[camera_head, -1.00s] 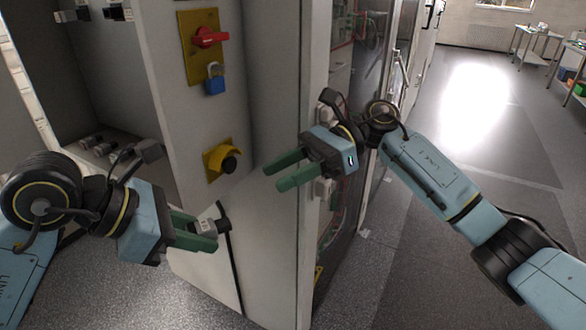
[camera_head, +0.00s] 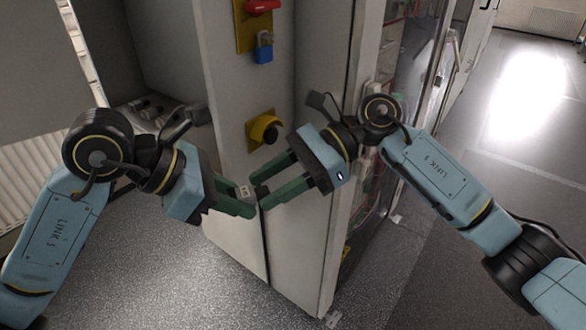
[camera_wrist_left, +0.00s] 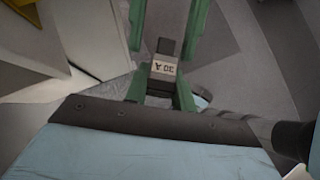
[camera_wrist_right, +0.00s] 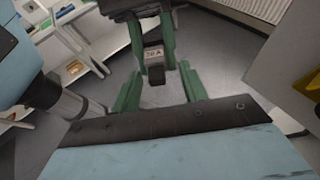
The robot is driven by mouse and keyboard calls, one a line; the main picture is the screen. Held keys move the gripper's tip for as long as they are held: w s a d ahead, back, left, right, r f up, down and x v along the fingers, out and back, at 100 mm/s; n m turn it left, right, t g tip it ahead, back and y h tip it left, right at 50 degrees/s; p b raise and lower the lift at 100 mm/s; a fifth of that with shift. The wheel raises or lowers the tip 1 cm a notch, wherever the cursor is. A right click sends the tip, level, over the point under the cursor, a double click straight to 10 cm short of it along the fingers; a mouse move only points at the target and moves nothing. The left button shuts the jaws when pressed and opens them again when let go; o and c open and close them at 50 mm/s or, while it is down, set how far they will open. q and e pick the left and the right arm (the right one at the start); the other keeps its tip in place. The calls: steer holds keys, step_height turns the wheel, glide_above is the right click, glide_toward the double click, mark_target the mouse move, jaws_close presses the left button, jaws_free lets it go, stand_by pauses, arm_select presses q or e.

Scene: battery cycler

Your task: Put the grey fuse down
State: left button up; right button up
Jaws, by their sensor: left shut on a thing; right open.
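The grey fuse (camera_head: 243,191) carries a white label that reads 30 A in the left wrist view (camera_wrist_left: 163,68). My left gripper (camera_head: 246,197) is shut on it and holds it in the air in front of the cabinet. My right gripper (camera_head: 262,190) is open and faces the left one, its fingertips at the fuse's free end. In the right wrist view the fuse (camera_wrist_right: 153,54) shows between the left gripper's fingers, just beyond my open right fingers. I cannot tell whether the right fingers touch it.
The cabinet's front panel (camera_head: 230,100) carries a blue padlock (camera_head: 264,48) and a black knob on a yellow mount (camera_head: 264,130). Several dark cylindrical pieces (camera_head: 145,107) lie on the shelf inside, left. A glass-fronted cabinet side stands behind my right arm. Open floor (camera_head: 480,200) is at right.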

steer(key=shift+s+a+f, duration=0.1)
steer(key=shift+a, duration=0.15)
steer(key=c, duration=0.9)
arm_select(q)
steer(key=o, duration=0.9)
steer(key=shift+c, duration=0.2)
